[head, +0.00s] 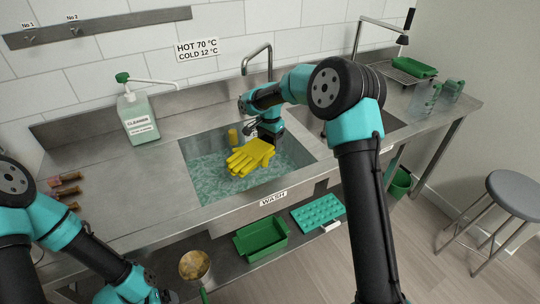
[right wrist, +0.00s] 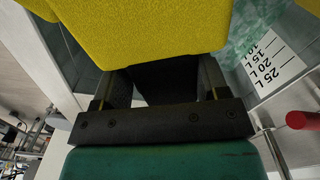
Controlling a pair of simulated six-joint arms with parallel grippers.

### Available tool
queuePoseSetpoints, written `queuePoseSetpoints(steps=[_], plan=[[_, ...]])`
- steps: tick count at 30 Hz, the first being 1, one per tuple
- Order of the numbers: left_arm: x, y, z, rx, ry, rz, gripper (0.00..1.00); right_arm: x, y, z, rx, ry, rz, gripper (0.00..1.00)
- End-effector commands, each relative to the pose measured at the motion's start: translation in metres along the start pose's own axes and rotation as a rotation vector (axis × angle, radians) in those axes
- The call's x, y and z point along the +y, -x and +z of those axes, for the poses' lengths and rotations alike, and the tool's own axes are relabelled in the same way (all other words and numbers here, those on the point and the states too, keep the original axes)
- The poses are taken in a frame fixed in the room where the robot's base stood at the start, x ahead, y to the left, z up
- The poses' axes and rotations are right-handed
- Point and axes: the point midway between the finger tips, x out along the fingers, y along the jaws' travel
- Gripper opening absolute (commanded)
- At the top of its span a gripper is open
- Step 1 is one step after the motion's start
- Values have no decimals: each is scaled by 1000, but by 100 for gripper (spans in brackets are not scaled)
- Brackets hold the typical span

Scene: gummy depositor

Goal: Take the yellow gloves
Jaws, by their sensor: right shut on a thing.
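The yellow gloves (head: 248,160) are over the wash basin (head: 213,190), above its water. My right gripper (head: 268,142) is at their upper right end and is shut on them. In the right wrist view the yellow gloves (right wrist: 140,30) fill the top, at the fingers of my right gripper (right wrist: 162,85). The exact grip is partly hidden by the yellow material. My left gripper (head: 160,296) is at the bottom edge of the head view, away from the gloves, and its fingers are not clear.
A faucet (head: 257,60) rises behind the basin. A small yellow item (head: 233,137) is near its back wall. A cleaner bottle (head: 138,120) stands left on the counter. A green bin (head: 262,238) and a teal tray (head: 318,212) lie below. The left counter is mostly clear.

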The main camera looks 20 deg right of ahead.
Motion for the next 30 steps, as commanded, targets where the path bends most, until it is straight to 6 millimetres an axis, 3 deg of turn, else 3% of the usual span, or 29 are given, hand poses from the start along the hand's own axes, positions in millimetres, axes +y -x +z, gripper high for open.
queuePoseSetpoints(steps=[3,10,27,28,30], plan=[[0,0,0,0,0,0,93,0,29,0,2,-1,-3,42],[0,0,0,0,0,0,93,0,60,0,0,0,-1,42],[0,0,0,0,0,0,93,0,66,0,0,0,1,42],[0,0,0,0,0,0,93,0,66,0,0,0,1,67],[0,0,0,0,0,0,93,0,66,0,0,0,1,60]])
